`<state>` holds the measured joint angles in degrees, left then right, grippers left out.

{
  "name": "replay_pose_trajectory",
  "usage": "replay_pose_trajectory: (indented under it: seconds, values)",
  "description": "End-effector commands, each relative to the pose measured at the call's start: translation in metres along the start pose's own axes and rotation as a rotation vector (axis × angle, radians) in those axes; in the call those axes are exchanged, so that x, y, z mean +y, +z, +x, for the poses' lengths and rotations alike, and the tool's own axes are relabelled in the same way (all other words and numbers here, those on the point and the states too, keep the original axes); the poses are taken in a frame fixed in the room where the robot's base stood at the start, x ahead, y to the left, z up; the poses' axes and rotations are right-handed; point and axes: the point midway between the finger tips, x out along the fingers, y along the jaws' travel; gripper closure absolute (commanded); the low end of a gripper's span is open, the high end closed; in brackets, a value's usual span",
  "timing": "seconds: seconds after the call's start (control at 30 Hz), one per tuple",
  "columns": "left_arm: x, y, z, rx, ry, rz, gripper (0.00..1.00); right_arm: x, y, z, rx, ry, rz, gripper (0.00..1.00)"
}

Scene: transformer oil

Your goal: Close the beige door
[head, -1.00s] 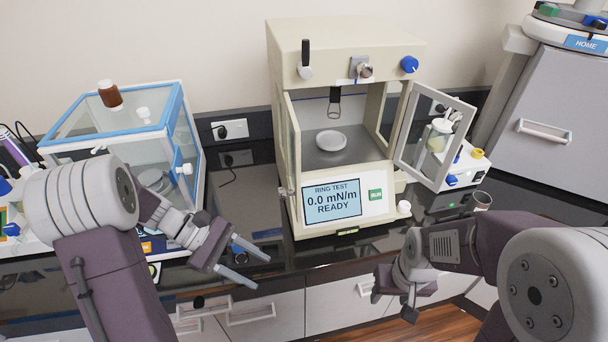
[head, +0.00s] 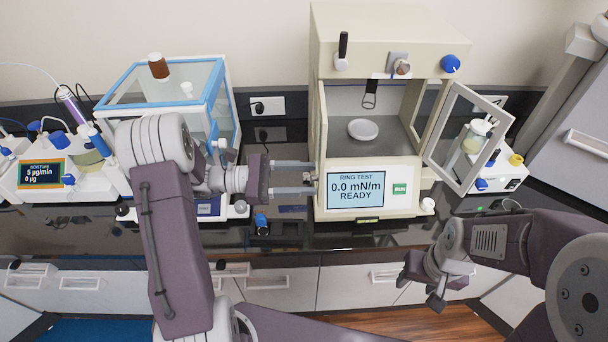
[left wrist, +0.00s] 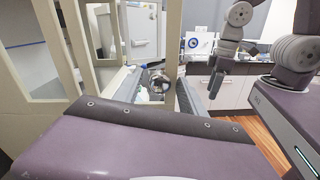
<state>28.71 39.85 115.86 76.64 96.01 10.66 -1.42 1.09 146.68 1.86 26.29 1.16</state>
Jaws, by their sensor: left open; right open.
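The beige test instrument (head: 385,45) stands on the counter with its chamber exposed at the front. A round metallic knob (left wrist: 155,80) appears between the fingers in the left wrist view; contact cannot be told. A framed glass door (head: 465,140) stands open at the right. My right gripper (head: 420,288) is open and empty, low in front of the counter.
A white dish (head: 362,129) rests inside the chamber. A blue-edged glass box (head: 195,85) stands left, behind my left arm. A small white device (head: 500,175) stands behind the right door.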

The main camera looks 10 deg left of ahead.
Motion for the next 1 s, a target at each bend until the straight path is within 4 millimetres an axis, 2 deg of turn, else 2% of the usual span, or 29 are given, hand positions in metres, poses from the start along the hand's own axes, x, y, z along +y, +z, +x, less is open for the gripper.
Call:
replay_pose_trajectory:
  seconds: [0.23, 0.4, 1.0]
  values:
    - [-0.0003, -0.0006, 0.0018, 0.001, 0.000, 0.000, 0.52, 0.0000, 0.0000, 0.0000, 0.000, 0.000, 0.000, 0.48]
    - [-0.0003, -0.0005, 0.0016, 0.001, -0.001, 0.000, 0.99, 0.0000, 0.0000, 0.0000, 0.000, 0.000, 0.000, 0.48]
    - [-0.0001, -0.0003, 0.0012, 0.001, 0.000, 0.000, 1.00, 0.0000, 0.0000, -0.0001, 0.000, 0.000, 0.000, 0.48]
